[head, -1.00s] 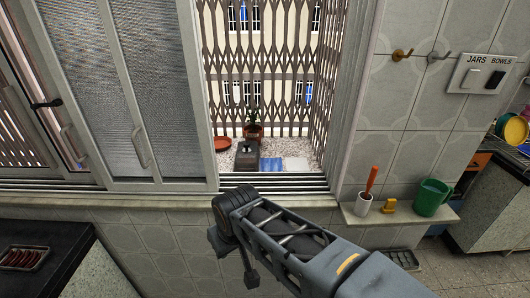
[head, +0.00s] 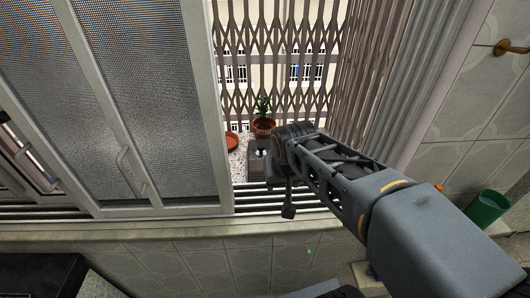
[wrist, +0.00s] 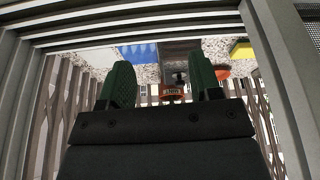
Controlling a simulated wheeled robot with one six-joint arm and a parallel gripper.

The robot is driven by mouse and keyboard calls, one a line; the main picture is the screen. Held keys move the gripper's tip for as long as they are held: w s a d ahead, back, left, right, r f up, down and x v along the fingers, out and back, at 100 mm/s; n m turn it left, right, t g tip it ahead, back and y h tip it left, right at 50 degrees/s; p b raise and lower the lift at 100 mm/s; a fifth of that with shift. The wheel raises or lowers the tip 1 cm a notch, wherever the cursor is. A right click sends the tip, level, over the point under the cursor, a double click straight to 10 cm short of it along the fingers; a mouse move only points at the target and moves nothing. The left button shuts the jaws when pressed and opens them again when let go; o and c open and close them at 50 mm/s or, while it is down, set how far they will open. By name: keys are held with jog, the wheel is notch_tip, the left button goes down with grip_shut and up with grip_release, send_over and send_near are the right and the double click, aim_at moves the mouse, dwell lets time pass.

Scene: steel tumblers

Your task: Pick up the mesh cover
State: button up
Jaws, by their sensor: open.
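I cannot clearly make out the mesh cover in either view. On the ledge outside the open window stands a dark grey box (head: 255,172), partly behind my arm, with a small dark and pale item (head: 261,152) on top; I cannot tell whether that is the cover. In the wrist view the dark box (wrist: 180,50) shows beyond and between the fingers. My gripper (wrist: 160,66) has its two green fingers wide apart with nothing between them. In the head view its fingertips are hidden behind my wrist, in the window opening.
A potted plant (head: 263,126) and an orange saucer (head: 231,141) stand on the gravel ledge before a folding lattice (head: 345,80). A blue item (wrist: 137,52) and a yellow one (wrist: 240,50) lie there. The window frame borders the opening; a green mug (head: 487,209) stands at right.

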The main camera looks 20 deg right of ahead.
jog(key=w+a+r+m+h+p, duration=0.1)
jog(key=w+r, duration=0.2)
jog(key=w, duration=0.5)
jog(key=w+a+r+m+p, duration=0.1)
jog(key=w+r+m, duration=0.1)
jog(key=w, duration=0.7)
send_over(261, 146)
jog(key=s+a, duration=0.1)
jog(key=s, duration=0.1)
jog(key=shift+t, duration=0.3)
notch_tip(261, 146, down, 7)
jog(key=shift+p+x, duration=0.9)
jog(key=shift+x, duration=2.05)
jog(key=shift+s+d, duration=0.1)
jog(key=shift+d, duration=0.05)
jog(key=c, duration=1)
jog(key=shift+r, duration=0.15)
